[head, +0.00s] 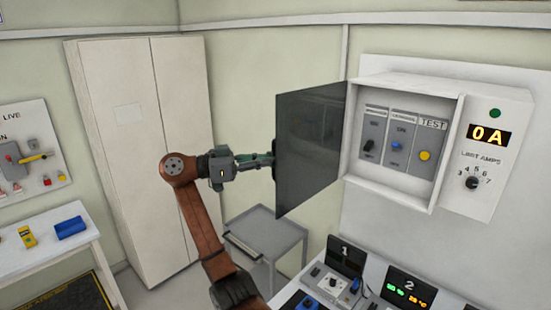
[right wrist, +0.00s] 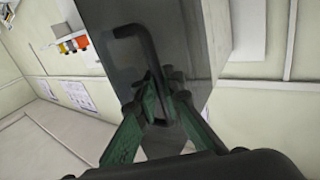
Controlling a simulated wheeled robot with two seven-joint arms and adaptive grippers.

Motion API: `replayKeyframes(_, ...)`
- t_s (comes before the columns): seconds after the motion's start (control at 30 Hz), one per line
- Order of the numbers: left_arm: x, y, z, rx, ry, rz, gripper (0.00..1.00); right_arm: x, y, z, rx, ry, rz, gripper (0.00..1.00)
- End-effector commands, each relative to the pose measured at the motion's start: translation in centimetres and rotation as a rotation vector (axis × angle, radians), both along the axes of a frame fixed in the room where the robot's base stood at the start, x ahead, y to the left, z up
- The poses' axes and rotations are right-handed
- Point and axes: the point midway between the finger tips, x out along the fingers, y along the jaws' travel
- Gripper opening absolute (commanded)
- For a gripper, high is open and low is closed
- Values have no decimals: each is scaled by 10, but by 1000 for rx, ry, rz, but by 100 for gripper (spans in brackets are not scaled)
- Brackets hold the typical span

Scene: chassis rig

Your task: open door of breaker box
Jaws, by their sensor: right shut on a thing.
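The breaker box (head: 405,84) is a white case on the wall at the right of the head view. Its dark, see-through door (head: 314,150) stands swung out to the left on its left side, and the inside shows. Inside are two switches and a yellow TEST button (head: 425,156). My right gripper (head: 270,160) is at the door's free left edge area. In the right wrist view, its green fingers (right wrist: 158,92) are shut on the black bar handle (right wrist: 150,50) of the door. My left gripper is not in view.
A grey cart (head: 265,232) stands below the door. A tall white cabinet (head: 130,150) is behind my arm. A white bench (head: 60,246) with a blue thing (head: 71,228) is at the left. Numbered panels (head: 407,291) lie below the box.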

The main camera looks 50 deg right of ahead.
Motion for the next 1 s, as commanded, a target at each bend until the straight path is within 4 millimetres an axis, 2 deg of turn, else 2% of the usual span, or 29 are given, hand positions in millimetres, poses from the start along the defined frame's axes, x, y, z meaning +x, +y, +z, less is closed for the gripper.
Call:
replayKeyframes(0.33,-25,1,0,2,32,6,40,-4,-4,-2,3,3,-41,0)
replayKeyframes(0.57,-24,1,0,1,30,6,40,-5,-5,-2,3,3,-41,0)
replayKeyframes(0.6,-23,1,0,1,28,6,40,-5,-5,-2,3,3,-41,10)
replayKeyframes(0.67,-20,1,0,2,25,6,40,-5,-5,-2,3,2,-40,14)
replayKeyframes(0.87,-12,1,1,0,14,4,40,-5,-5,-2,3,2,-39,15)
replayKeyframes(1.0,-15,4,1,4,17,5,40,-2,-2,-1,3,2,-38,15)
